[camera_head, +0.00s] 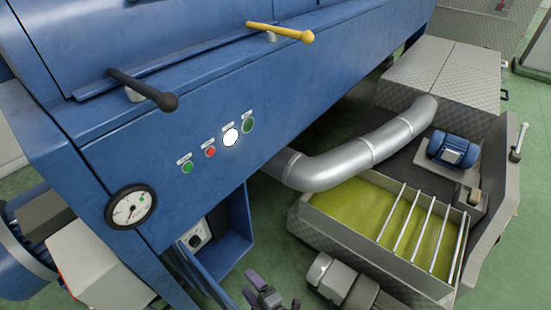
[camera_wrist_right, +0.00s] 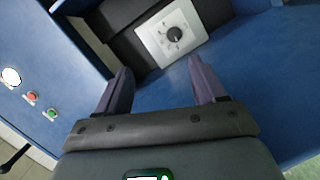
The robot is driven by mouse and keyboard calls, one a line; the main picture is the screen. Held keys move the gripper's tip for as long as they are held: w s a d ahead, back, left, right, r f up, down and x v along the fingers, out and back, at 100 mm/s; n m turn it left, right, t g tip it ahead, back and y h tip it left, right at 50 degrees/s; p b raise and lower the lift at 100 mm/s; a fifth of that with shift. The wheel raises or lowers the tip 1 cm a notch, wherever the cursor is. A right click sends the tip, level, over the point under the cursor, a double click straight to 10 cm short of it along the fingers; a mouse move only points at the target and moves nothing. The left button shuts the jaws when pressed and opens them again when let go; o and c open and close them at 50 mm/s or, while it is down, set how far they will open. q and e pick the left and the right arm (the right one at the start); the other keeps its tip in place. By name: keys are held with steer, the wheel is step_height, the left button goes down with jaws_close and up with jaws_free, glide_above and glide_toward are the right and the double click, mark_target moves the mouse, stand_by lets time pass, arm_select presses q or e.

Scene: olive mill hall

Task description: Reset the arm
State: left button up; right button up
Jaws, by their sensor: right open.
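My right gripper (camera_head: 268,291) is at the bottom edge of the head view, in front of the blue machine and to the right of its open compartment. In the right wrist view my right gripper (camera_wrist_right: 158,72) has its two dark fingers spread with nothing between them. A white plate with a black rotary dial (camera_wrist_right: 175,35) lies beyond the fingertips, inside the compartment, with no contact visible. The dial plate also shows in the head view (camera_head: 196,236), partly shaded. My left gripper is not in view.
The blue machine (camera_head: 290,120) carries a black-handled lever (camera_head: 145,90), a yellow-handled lever (camera_head: 280,32), a gauge (camera_head: 131,207) and a row of buttons (camera_head: 230,138). A silver pipe (camera_head: 350,160) leads to a vat of green liquid (camera_head: 360,208) at right. Green floor shows between.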

steer(key=s+d+r+m+g+h+p, duration=0.45)
steer(key=s+d+r+m+p, duration=0.55)
steer(key=d+r, duration=0.4)
steer(key=s+d+r+m+g+h+p, duration=0.4)
steer(key=s+d+r+m+h+p, duration=0.3)
steer(key=s+d+r+m, duration=0.65)
arm_select(q)
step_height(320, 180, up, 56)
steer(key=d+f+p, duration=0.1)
steer(key=p, duration=3.6)
arm_select(e)
step_height(320, 180, up, 35)
steer(key=w+d+n+y, duration=0.1)
steer(key=w+d+n, duration=0.1)
steer(key=w+n, duration=0.15)
arm_select(q)
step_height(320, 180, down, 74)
steer(key=b, duration=7.4)
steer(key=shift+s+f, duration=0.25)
arm_select(e)
step_height(320, 180, down, 75)
steer(key=shift+s+f, duration=0.15)
steer(key=shift+s, duration=0.2)
steer(key=shift+d, duration=0.1)
